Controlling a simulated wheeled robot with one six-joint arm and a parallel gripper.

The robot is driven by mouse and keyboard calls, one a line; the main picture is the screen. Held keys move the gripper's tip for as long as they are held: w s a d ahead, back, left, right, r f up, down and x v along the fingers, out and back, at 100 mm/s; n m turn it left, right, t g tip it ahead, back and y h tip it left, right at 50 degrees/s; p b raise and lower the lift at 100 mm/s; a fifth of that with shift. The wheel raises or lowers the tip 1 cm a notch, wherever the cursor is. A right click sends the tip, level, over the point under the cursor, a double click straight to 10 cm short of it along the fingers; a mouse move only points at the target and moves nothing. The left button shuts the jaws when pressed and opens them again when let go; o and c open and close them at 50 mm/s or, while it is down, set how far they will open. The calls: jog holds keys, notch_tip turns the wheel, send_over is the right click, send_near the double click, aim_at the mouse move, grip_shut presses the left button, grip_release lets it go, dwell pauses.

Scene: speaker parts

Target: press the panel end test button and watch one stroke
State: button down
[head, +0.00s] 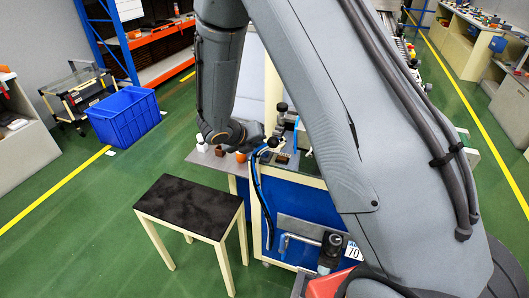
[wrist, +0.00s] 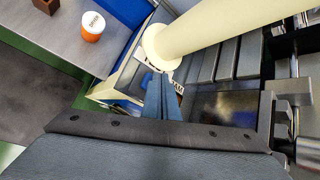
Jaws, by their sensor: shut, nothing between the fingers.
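My gripper (wrist: 160,84) is shut and empty in the wrist view. Its narrow blue-grey fingers point at the foot of a thick cream post (wrist: 215,30). I cannot tell whether they touch it. A white label with dark letters shows partly behind the fingers. In the head view my gripper (head: 272,142) is small, at the blue-sided workstation (head: 290,205), and largely hidden by my wrist and arm. I cannot make out a test button in either view. It may be hidden behind the fingers or the post.
An orange pot with a white lid (wrist: 92,27) and a brown block (wrist: 46,5) stand on the grey bench top left of the fingers. Grey slats and a dark plate lie to the right. A black-topped table (head: 190,205) and blue bin (head: 125,115) stand left, with green floor around.

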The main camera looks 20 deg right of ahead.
aim_at(262, 153)
jog(key=shift+f, duration=0.3)
jog(key=shift+r, duration=0.1)
dwell(0.4)
jog(key=shift+r+p, duration=0.65)
jog(key=shift+r, duration=0.2)
jog(key=shift+r+p, duration=2)
jog(key=shift+r, duration=0.5)
